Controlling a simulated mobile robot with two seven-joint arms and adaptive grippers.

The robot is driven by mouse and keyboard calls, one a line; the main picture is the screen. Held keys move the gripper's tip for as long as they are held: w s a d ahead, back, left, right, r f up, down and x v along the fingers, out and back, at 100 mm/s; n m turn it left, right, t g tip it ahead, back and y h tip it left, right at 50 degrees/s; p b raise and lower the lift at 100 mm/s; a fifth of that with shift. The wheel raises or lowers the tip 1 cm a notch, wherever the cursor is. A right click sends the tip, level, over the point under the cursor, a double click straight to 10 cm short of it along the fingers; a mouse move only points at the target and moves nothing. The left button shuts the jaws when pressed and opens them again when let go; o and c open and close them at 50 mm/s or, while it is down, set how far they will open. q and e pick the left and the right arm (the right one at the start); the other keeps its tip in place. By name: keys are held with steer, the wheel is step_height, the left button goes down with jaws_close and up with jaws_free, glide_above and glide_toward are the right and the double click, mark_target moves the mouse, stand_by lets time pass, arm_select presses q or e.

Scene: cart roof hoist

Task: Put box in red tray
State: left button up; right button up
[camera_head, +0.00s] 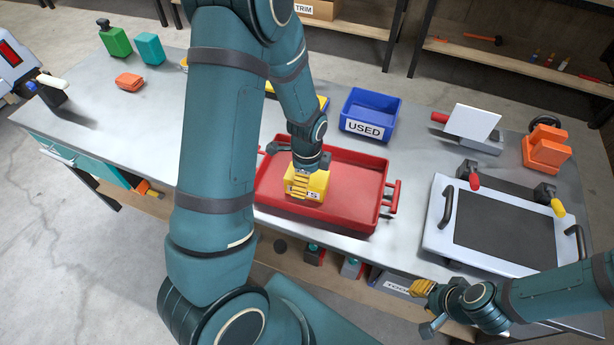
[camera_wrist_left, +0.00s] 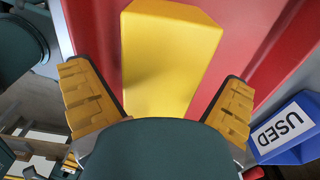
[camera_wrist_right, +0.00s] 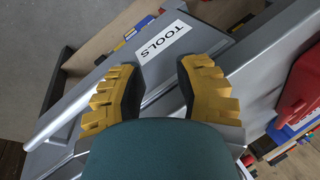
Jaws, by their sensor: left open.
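The yellow box (camera_head: 317,190) with a partly hidden label stands inside the red tray (camera_head: 345,209), toward its left part. My left gripper (camera_head: 303,187) is over the box. In the left wrist view the yellow box (camera_wrist_left: 168,60) lies between the two open fingers (camera_wrist_left: 160,105), with gaps at both sides. The tray's red floor (camera_wrist_left: 240,30) surrounds it there. My right gripper (camera_head: 428,308) is near the front edge of the table, away from the tray. In the right wrist view its fingers (camera_wrist_right: 155,90) are apart with nothing between them.
A blue bin labelled USED (camera_head: 370,112) stands behind the tray. A white framed panel with a dark inset (camera_head: 505,228) lies to the right. A grey drawer labelled TOOLS (camera_wrist_right: 150,60) is below my right gripper.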

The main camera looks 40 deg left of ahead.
arm_select(q)
step_height(320, 180, up, 11)
steer(key=p, duration=0.8)
arm_select(e)
step_height(320, 180, up, 9)
steer(key=w, duration=0.2)
steer(key=shift+d+f+t, duration=0.15)
steer(key=shift+d+t, duration=0.05)
steer(key=shift+t, duration=0.1)
